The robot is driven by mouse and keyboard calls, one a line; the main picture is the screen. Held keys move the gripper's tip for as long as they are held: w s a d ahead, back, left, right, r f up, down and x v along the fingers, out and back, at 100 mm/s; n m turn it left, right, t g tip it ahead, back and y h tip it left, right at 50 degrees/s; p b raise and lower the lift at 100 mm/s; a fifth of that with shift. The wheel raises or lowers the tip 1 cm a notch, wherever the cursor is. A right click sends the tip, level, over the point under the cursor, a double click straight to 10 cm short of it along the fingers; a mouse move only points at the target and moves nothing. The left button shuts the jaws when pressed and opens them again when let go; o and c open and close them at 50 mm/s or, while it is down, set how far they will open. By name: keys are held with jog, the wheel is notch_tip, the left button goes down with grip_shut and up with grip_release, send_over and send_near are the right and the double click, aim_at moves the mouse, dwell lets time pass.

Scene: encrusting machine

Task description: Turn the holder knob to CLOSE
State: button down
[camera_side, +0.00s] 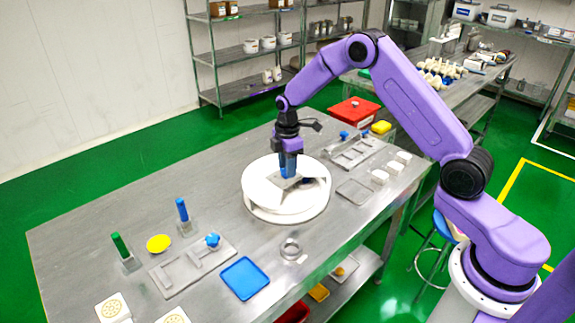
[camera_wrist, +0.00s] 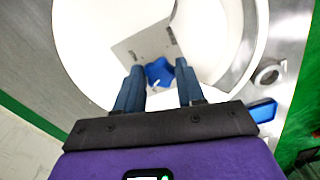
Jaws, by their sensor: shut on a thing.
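My gripper (camera_side: 290,171) points down over a white round machine part (camera_side: 262,203) in the middle of the table. In the wrist view the two blue-grey fingers of my gripper (camera_wrist: 159,88) are on either side of a blue knob (camera_wrist: 160,71), shut on it. A grey metal plate (camera_wrist: 147,42) lies just beyond the knob, on the white round part (camera_wrist: 85,45). In the side view the fingers hide most of the knob. No OPEN or CLOSE marking is readable, so I cannot tell the knob's setting.
Behind are a second knobbed fixture (camera_side: 353,152) and a red box (camera_side: 354,110). Upright green (camera_side: 120,245) and blue (camera_side: 182,210) handles stand at left.

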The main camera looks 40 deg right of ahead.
jog(key=shift+n, duration=1)
jog(key=shift+w+n, duration=0.1)
jog(key=shift+n, duration=0.4)
jog(key=c, duration=0.7)
grip_release()
notch_tip(320, 180, up, 18)
jog(key=shift+f, duration=0.25)
